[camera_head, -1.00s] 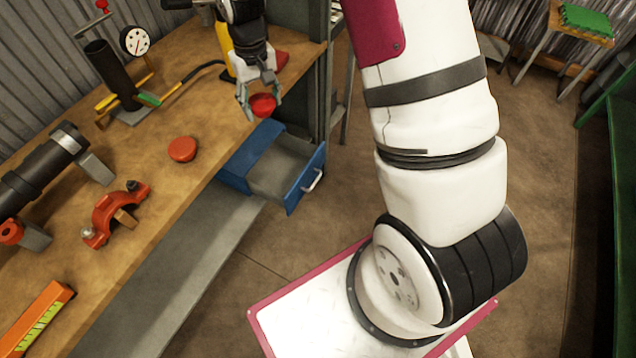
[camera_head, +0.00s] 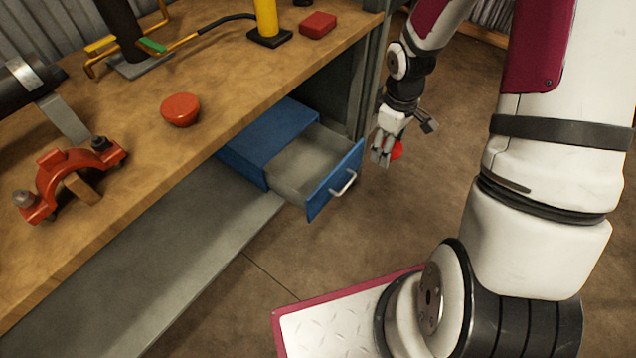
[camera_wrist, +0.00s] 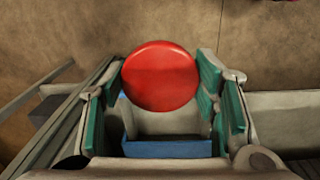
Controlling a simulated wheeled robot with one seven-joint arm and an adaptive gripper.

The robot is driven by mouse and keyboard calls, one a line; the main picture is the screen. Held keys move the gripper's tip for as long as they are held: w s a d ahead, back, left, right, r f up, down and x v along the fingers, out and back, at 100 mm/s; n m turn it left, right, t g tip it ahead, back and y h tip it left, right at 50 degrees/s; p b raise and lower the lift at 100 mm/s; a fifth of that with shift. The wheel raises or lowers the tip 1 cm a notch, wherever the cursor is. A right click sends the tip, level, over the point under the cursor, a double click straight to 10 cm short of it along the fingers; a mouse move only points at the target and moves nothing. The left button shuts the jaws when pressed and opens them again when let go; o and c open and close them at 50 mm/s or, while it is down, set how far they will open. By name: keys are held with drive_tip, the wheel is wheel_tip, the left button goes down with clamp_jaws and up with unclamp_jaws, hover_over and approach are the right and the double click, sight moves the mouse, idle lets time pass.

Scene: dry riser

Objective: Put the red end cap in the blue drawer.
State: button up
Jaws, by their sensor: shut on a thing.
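My gripper (camera_head: 384,150) is shut on a round red end cap (camera_head: 397,151), in the air just right of the blue drawer's front. In the wrist view the end cap (camera_wrist: 160,76) sits between the two green-padded fingers. The blue drawer (camera_head: 334,181) is pulled open under the workbench, with a grey, empty-looking inside and a pale handle. In the wrist view part of the drawer (camera_wrist: 168,149) shows below and behind the cap, partly hidden by it. Another round red cap (camera_head: 181,109) lies on the bench top.
The wooden workbench (camera_head: 230,75) overhangs the drawer's back part. On it are a red clamp (camera_head: 62,180), a red block (camera_head: 318,24), a yellow-handled tool (camera_head: 266,20) and a dark pipe (camera_head: 18,85). A grey bench leg stands behind the drawer.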

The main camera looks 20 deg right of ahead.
drive_tip(key=s+d+f+n+b, duration=0.2)
drive_tip(key=s+f+n+b, duration=0.1)
drive_tip(key=f+b, duration=0.65)
drive_tip(key=w+a+f+t+y+b, duration=0.1)
drive_tip(key=w+a+f+b, duration=0.15)
drive_tip(key=w+a, duration=0.45)
drive_tip(key=w+a+f+t+y+b, duration=0.1)
drive_tip(key=w+a+f+t+b, duration=0.3)
drive_tip(key=w, duration=0.6)
drive_tip(key=a+f+b, duration=0.1)
drive_tip(key=f, duration=0.1)
drive_tip(key=w+f+g, duration=0.1)
drive_tip(key=f, duration=0.1)
drive_tip(key=a+f+g+b, duration=0.1)
drive_tip(key=f, duration=0.1)
drive_tip(key=shift+w+a+f+n+b, duration=0.1)
drive_tip(key=shift+w+a+n+b, duration=0.1)
drive_tip(key=shift+a+n+b, duration=0.15)
drive_tip(key=shift+b+x, duration=0.4)
drive_tip(key=shift+x, duration=0.45)
drive_tip(key=shift+w+a+f+g, duration=0.15)
drive_tip(key=shift+f+g, duration=0.1)
drive_tip(key=shift+g, duration=0.05)
drive_tip(key=shift+r+b, duration=0.15)
drive_tip(key=shift+b, duration=0.25)
drive_tip(key=shift+w+g+h+b, duration=0.1)
drive_tip(key=shift+g+h+b, duration=0.6)
drive_tip(key=shift+g, duration=0.3)
drive_tip(key=shift+f+b, duration=0.55)
drive_tip(key=shift+f, duration=0.75)
